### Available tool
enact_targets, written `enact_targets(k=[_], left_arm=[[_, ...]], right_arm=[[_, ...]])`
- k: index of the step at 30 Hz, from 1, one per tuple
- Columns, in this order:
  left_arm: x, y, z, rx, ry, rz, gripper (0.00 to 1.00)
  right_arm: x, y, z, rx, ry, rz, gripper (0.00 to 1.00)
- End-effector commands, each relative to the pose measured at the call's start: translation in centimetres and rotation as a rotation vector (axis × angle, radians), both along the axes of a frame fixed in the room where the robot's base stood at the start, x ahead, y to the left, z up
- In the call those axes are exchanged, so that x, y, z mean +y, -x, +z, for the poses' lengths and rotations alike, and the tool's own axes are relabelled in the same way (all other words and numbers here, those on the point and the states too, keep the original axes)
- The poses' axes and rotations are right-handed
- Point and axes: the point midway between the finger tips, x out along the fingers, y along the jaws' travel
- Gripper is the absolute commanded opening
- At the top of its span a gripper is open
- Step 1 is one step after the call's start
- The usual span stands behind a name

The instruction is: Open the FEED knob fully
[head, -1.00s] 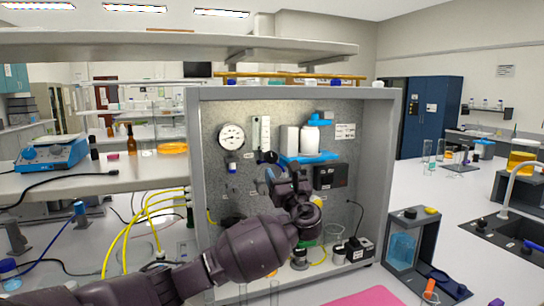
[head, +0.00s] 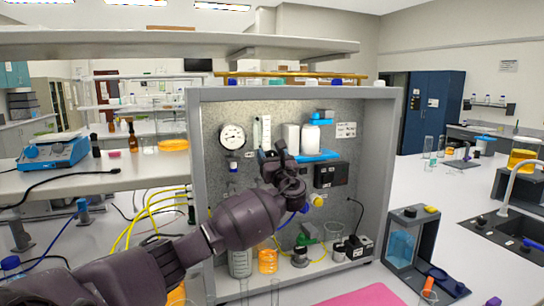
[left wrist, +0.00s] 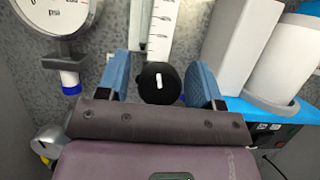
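A black round knob (left wrist: 158,84) with a white mark pointing nearly straight up shows in the left wrist view, just below a clear flowmeter (left wrist: 158,30). I cannot read a FEED label on it. My left gripper (left wrist: 162,80) is open, with one blue-padded finger on each side of the knob and a visible gap on both sides. In the head view the left gripper (head: 272,152) is up at the rig's back panel, below the flowmeter (head: 262,131), and mostly hides the knob. My right gripper is not in view.
A pressure gauge (head: 232,136) with a blue-and-white fitting is left of the knob. White bottles on a blue shelf (head: 317,156) and a black box (head: 330,174) are to its right. Glassware (head: 240,262) and a small pump (head: 358,246) stand on the rig floor.

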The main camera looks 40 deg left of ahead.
Motion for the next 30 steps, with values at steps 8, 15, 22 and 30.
enact_targets(k=[8, 15, 22, 30], left_arm=[[0.0, 0.0, 0.0, 0.000, 0.000, 0.000, 0.17], [0.0, 0.0, -0.1, -0.017, 0.009, 0.001, 0.17], [-0.1, 0.0, -0.2, -0.109, 0.058, 0.000, 0.17], [-0.1, 0.0, -0.5, -0.308, 0.163, 0.000, 0.17]], right_arm=[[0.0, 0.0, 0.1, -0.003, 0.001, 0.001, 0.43], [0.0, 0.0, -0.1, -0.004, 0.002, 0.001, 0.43], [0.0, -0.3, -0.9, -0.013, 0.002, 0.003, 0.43], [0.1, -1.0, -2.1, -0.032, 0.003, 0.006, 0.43]])
